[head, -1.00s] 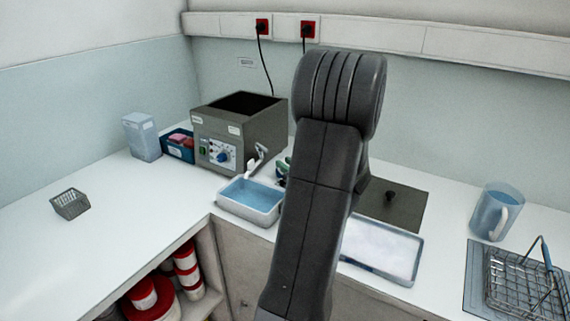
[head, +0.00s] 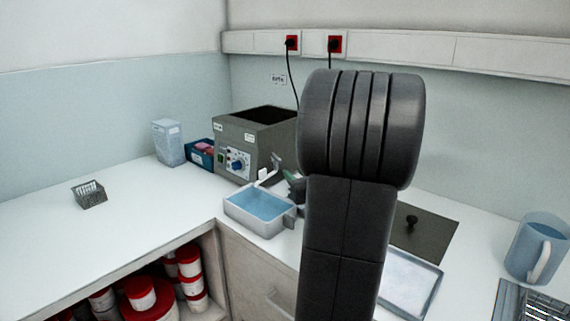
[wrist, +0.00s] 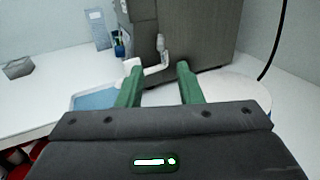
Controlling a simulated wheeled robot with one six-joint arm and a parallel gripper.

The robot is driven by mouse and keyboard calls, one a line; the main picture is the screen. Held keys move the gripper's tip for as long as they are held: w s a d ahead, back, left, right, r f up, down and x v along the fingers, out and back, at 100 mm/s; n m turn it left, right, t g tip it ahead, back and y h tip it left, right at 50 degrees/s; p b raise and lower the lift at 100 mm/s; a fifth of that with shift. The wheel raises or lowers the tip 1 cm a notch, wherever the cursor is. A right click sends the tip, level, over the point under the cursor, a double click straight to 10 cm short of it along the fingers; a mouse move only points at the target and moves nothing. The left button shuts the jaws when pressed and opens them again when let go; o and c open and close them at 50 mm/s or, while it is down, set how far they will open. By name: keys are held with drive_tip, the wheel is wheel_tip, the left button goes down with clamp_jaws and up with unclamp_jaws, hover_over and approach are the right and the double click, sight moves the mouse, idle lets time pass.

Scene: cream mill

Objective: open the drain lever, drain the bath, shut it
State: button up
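The grey bath (head: 232,160) stands at the back of the counter with its top open; its inside is dark and the liquid level cannot be seen. The drain lever (head: 266,175) shows as a pale handle at its front right corner; in the wrist view the drain fitting (wrist: 152,70) sits just beyond my fingers. A white tray (head: 256,225) holding blue liquid sits below it. My gripper (wrist: 157,74) has green fingers spread apart with nothing between them, short of the fitting. In the head view my arm hides most of it.
A small grey basket (head: 89,195) is far left. A dark lid (head: 425,236), pale tray (head: 410,283) and jug (head: 538,247) lie right. Left counter is mostly clear.

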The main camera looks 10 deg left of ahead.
sight(281, 161)
drive_tip(key=x, duration=1)
drive_tip(key=shift+w+a+p, duration=0.15)
drive_tip(key=shift+w+p, duration=0.1)
drive_tip(key=shift+p, duration=0.15)
clamp_jaws()
